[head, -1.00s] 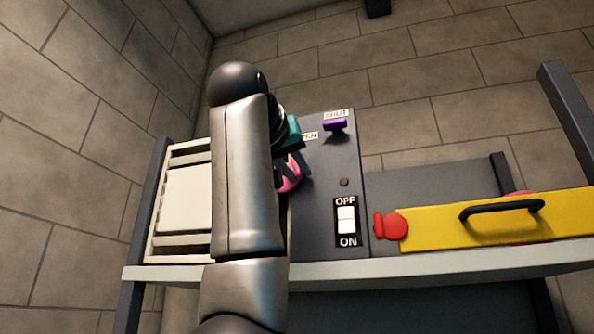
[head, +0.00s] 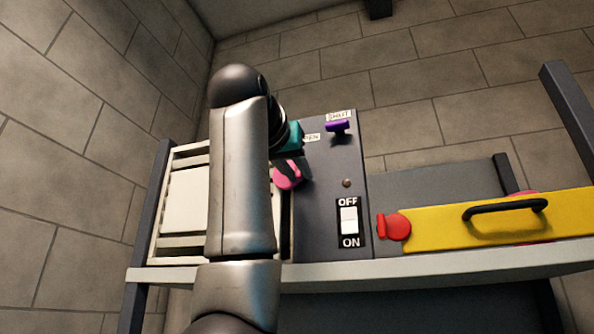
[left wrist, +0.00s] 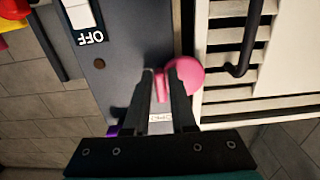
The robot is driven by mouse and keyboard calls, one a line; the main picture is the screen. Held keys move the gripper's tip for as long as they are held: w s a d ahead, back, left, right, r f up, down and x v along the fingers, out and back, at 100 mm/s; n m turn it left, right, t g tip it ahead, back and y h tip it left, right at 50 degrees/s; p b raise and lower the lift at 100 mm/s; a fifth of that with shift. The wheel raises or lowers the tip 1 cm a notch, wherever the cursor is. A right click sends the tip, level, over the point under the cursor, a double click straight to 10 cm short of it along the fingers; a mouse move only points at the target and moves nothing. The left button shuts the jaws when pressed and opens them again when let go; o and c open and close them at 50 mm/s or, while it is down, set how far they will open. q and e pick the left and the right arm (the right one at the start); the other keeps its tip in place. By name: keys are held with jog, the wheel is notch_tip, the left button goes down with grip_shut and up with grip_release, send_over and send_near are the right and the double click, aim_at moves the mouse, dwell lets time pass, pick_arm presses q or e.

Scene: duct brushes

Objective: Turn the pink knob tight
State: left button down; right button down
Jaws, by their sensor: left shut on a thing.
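The pink knob (head: 288,176) is on the left part of the dark grey panel, partly hidden behind my left arm in the head view. In the left wrist view the pink knob (left wrist: 188,77) shows as a round disc with a raised grip bar. My left gripper (left wrist: 166,80) has its dark fingers on either side of that bar and is shut on it. In the head view my left gripper (head: 288,160) is mostly covered by the arm and its teal part. My right gripper is not in view.
The panel (head: 320,215) also bears a purple lever (head: 338,127) near SHUT and a white OFF/ON switch (head: 349,221). Right of it is a yellow cover (head: 440,230) with a black handle and a red latch (head: 394,227). A cream slatted frame (head: 180,245) stands left.

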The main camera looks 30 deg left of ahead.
pick_arm(q)
jog(key=c, duration=0.9)
grip_release()
jog(key=shift+o, duration=0.2)
jog(key=b+v, duration=0.5)
jog(key=v, duration=1)
jog(key=shift+s+b, duration=0.2)
jog(key=shift+b, duration=0.15)
jog(key=shift+a+f, duration=0.1)
